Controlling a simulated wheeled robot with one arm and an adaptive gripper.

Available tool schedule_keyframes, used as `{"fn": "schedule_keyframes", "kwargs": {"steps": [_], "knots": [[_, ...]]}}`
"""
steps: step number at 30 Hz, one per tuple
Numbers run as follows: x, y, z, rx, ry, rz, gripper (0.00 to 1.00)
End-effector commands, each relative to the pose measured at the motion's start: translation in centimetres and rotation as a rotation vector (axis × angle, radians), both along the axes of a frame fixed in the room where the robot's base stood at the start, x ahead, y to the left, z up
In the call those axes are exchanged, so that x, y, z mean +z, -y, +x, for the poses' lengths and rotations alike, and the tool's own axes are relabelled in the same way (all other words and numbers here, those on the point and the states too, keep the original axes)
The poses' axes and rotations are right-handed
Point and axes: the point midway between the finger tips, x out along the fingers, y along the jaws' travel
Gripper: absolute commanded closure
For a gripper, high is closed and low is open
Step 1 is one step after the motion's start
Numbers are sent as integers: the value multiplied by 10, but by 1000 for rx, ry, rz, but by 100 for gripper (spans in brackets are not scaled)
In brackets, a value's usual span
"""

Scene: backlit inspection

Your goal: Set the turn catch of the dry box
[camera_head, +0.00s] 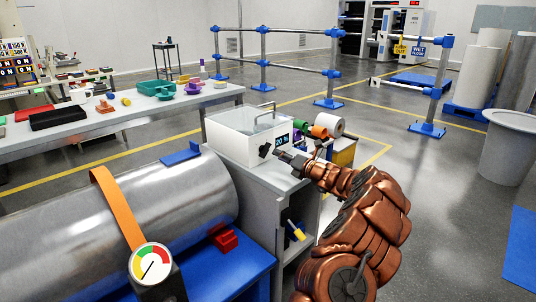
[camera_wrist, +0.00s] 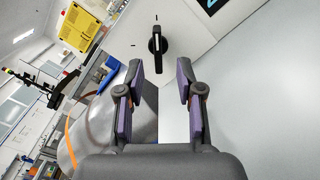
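The dry box (camera_head: 236,140) is a white box with a clear upper part and a handle on top, standing on a grey cabinet. Its black turn catch (camera_head: 265,151) is on the front face, left of a small display reading 20 %. In the wrist view the catch (camera_wrist: 157,43) is a black knob lying along the picture's vertical, with small marks above it and to its left. My gripper (camera_head: 296,160) is just in front of the box. In the wrist view my gripper (camera_wrist: 161,75) is open, its purple-padded fingers apart and short of the catch, with nothing between them.
A large metal cylinder (camera_head: 150,205) with an orange strap and a gauge lies at front left on a blue stand. A paper roll (camera_head: 328,124) and coloured items are right of the box. A long bench (camera_head: 130,115) stands behind. Open floor lies to the right.

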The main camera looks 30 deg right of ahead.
Motion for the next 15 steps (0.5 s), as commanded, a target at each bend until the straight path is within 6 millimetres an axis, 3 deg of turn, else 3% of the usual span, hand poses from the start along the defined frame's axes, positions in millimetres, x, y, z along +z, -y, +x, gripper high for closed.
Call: {"fn": "schedule_keyframes", "kwargs": {"steps": [9,15], "knots": [[-1,-13,44,5,1,-6,64],[-1,-17,62,4,-1,-6,64]]}}
